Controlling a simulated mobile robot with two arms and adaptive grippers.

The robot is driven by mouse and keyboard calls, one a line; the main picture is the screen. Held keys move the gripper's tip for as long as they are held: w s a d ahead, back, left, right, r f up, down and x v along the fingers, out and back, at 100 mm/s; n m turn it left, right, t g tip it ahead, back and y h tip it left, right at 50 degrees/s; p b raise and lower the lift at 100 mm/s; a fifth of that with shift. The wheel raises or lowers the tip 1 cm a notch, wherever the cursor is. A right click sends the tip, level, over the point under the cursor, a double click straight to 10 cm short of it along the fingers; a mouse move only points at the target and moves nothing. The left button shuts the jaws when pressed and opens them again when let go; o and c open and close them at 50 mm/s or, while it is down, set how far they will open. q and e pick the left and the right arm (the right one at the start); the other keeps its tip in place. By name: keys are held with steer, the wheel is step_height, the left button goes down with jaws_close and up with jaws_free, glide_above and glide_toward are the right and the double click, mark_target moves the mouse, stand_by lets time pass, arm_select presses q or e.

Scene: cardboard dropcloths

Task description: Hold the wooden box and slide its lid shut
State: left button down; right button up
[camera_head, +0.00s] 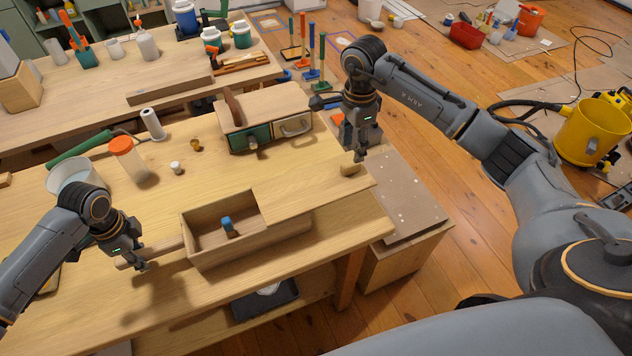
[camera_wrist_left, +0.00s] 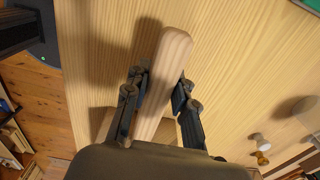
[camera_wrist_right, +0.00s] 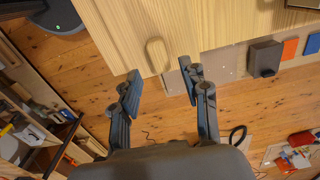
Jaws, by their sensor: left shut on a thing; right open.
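The wooden box (camera_head: 207,264) stands on the workbench, its left part open with a small blue-topped item (camera_head: 228,226) inside. Its flat lid (camera_head: 312,192) covers the right part and sticks out past the box's right end. A rounded wooden knob (camera_head: 348,170) sits near the lid's far right end and shows in the right wrist view (camera_wrist_right: 157,52). My left gripper (camera_head: 139,264) is shut on the box's wooden handle (camera_wrist_left: 165,68) at the box's left end. My right gripper (camera_head: 360,155) is open and empty, just beyond the knob and apart from it.
A small drawer cabinet (camera_head: 262,112) stands behind the lid, left of my right gripper. An orange-lidded jar (camera_head: 128,160), a white bucket (camera_head: 73,176) and small bottles stand at the bench's back left. Bare bench top lies between them and the box.

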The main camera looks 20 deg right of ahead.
mark_target(350, 162)
steer(key=shift+f, duration=3.3)
steer(key=c, duration=0.9)
steer(key=shift+c, duration=0.2)
steer(key=shift+a, duration=0.2)
